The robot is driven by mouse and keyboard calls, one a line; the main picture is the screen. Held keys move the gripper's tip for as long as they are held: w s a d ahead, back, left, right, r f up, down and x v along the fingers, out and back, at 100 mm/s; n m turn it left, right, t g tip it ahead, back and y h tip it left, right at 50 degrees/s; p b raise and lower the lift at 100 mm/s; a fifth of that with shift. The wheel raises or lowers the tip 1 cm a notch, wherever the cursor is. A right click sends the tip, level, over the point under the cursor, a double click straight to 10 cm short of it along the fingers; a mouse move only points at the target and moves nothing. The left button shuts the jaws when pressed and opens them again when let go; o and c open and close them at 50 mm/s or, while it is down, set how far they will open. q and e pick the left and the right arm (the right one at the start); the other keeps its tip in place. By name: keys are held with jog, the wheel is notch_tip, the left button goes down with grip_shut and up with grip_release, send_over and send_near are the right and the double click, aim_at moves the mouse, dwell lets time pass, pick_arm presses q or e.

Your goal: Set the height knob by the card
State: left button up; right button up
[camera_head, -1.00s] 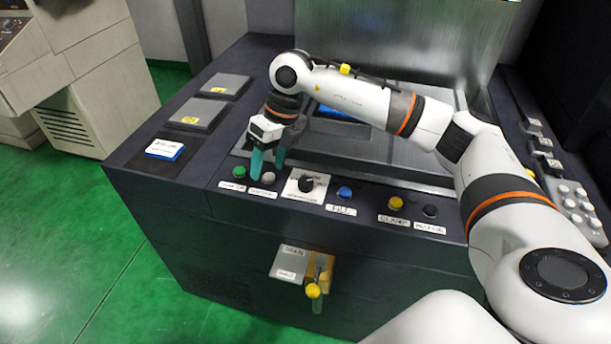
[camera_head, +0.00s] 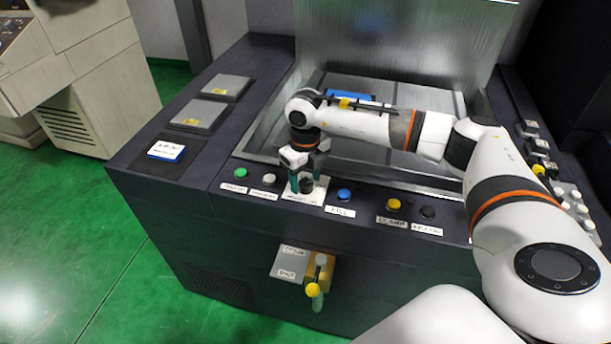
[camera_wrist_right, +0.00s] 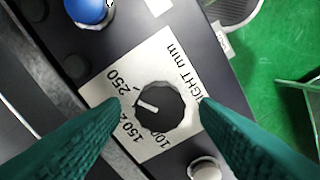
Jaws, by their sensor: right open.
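The height knob (camera_wrist_right: 160,108) is a black faceted dial with a white pointer line, on a white scale plate (camera_wrist_right: 122,62) in the right wrist view. The plate reads "HEIGHT mm", with 250, 150 and 100 legible. The pointer lies on the side toward the 250 and 150 marks. My right gripper (camera_head: 307,187) is open, its green fingers pointing down at the knob, one finger on each side in the wrist view. I cannot tell whether they touch it. A card with a blue edge (camera_head: 166,151) lies at the panel's left; its writing is too small to read. My left gripper is out of view.
Green (camera_head: 240,173) and white (camera_head: 269,180) buttons sit left of the knob; blue (camera_head: 344,195), yellow (camera_head: 393,204) and black (camera_head: 428,212) buttons sit right. The tank lies behind.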

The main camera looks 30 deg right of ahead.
jog(key=shift+f, duration=0.35)
jog(key=c, duration=1)
jog(key=n+b, duration=0.2)
jog(key=n, duration=0.1)
jog(key=shift+f+n+b, duration=0.1)
jog(key=shift+n+b, duration=0.2)
jog(key=shift+b, duration=0.05)
jog(key=shift+n+b, duration=1.2)
jog(key=shift+n, duration=0.9)
jog(key=shift+r, duration=0.2)
